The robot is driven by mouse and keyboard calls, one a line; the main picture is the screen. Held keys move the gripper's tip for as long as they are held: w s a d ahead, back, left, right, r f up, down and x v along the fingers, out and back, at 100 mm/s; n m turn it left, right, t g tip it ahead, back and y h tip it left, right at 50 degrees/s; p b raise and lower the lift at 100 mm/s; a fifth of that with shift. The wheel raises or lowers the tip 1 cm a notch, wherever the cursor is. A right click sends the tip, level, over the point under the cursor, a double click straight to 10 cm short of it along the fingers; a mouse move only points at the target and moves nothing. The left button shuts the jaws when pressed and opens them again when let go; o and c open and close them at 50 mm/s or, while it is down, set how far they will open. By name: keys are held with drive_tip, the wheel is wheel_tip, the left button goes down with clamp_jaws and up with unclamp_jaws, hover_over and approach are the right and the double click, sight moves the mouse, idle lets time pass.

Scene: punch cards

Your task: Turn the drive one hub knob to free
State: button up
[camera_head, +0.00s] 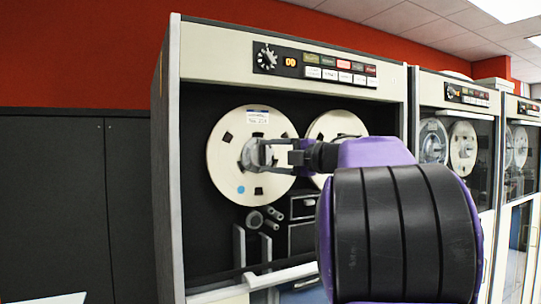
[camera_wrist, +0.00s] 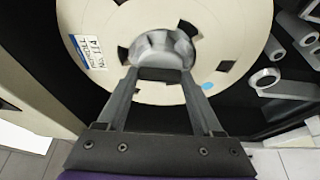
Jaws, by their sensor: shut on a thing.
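The hub knob (camera_head: 249,154) is a grey round piece at the middle of the left cream tape reel (camera_head: 225,170) on the nearest tape drive. My gripper (camera_head: 262,152) reaches in from the right with its fingertips at the hub. In the wrist view, the two fingers of my gripper (camera_wrist: 160,75) stand on either side of the grey hub knob (camera_wrist: 161,46) and are shut on it. The reel (camera_wrist: 110,20) behind it bears a white label, a blue dot and dark cutouts. The fingertips hide parts of the knob's sides. I cannot read any free mark on it.
A second reel (camera_head: 333,124) sits to the right, partly behind my arm. A control panel (camera_head: 315,65) with a dial and lit buttons is above. Rollers (camera_head: 255,219) and guides lie below the reels. More tape drives (camera_head: 458,140) stand to the right.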

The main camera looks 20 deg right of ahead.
idle(0.3)
drive_tip(key=o, duration=1.4)
drive_tip(key=shift+c, duration=0.2)
